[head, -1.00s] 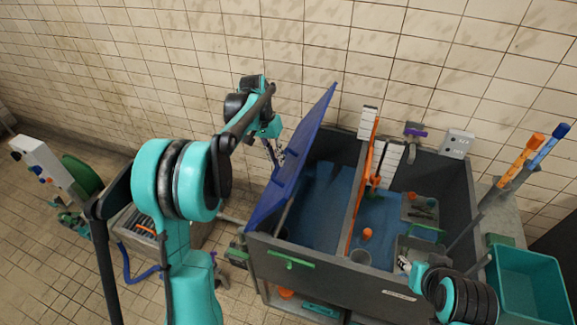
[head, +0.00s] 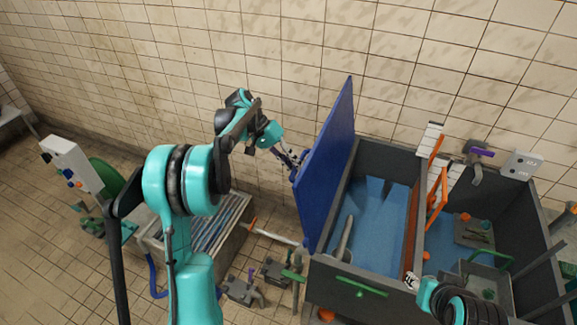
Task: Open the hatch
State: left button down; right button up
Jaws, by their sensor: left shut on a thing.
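The hatch (head: 324,165) is a blue panel standing raised, close to upright, along the left edge of the grey tank (head: 365,302). The tank's blue interior lies uncovered to its right. My left gripper (head: 292,164) is at the left face of the hatch, about mid-height, and is shut on a part there. The gripped part is small and mostly hidden by the fingers. My right arm shows at the bottom right over the tank's front edge; its gripper (head: 412,282) is small, partly hidden, and its jaw state is unclear.
An orange frame (head: 437,185) stands above the tank's divider. A green handle (head: 362,287) is on the tank front. Grey valves (head: 240,290) and a slatted metal bench (head: 218,222) stand left of the tank. The tiled wall is close behind.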

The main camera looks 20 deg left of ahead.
pick_arm(q)
jog(key=shift+w+f, duration=0.15)
jog(key=shift+w, duration=0.05)
pick_arm(e)
jog(key=shift+f, duration=0.1)
pick_arm(q)
jog(key=shift+a, duration=0.15)
jog(key=c, duration=1.8)
grip_release()
jog(key=shift+o, duration=1.3)
jog(key=shift+w, duration=0.2)
jog(key=v, duration=1.2)
jog(key=shift+w+a+f, duration=0.15)
jog(key=shift+w+a, duration=0.05)
pick_arm(e)
jog(key=shift+w+a, duration=0.1)
jog(key=shift+w, duration=0.15)
